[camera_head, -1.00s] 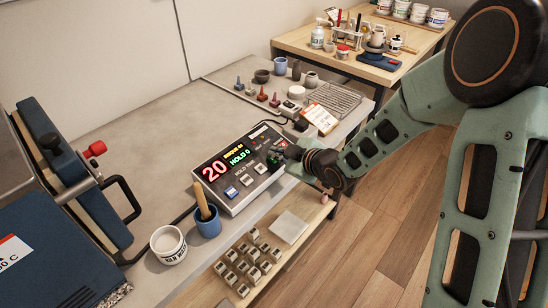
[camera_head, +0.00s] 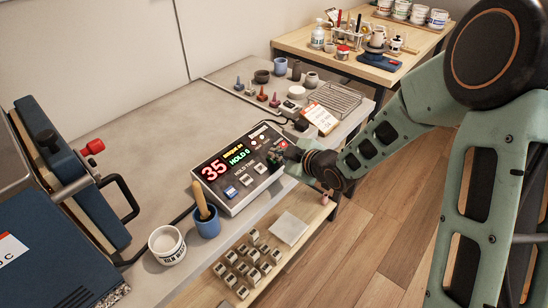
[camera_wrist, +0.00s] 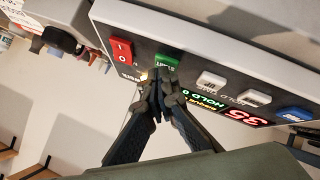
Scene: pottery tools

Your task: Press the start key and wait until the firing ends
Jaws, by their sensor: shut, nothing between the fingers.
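The kiln controller (camera_head: 226,177) is a grey box with a sloped dark panel on the bench. Its red display (camera_head: 214,170) reads 35, with green HOLD 0 beside it. The wrist view shows the display upside down (camera_wrist: 247,117). The green start key (camera_wrist: 166,60) sits between a red rocker switch (camera_wrist: 121,49) and pale keys. My gripper (camera_wrist: 163,82) is shut and empty, its tips at the key's near edge; I cannot tell whether they touch it. In the head view my gripper (camera_head: 279,160) is over the panel's right end. A small light glows beside the key.
The blue kiln (camera_head: 55,240) with its black handle stands at left. A white tub (camera_head: 167,243) and a blue cup (camera_head: 207,225) holding a wooden tool stand near the controller. Cones and small pots line the bench's back. A second table (camera_head: 400,52) is behind.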

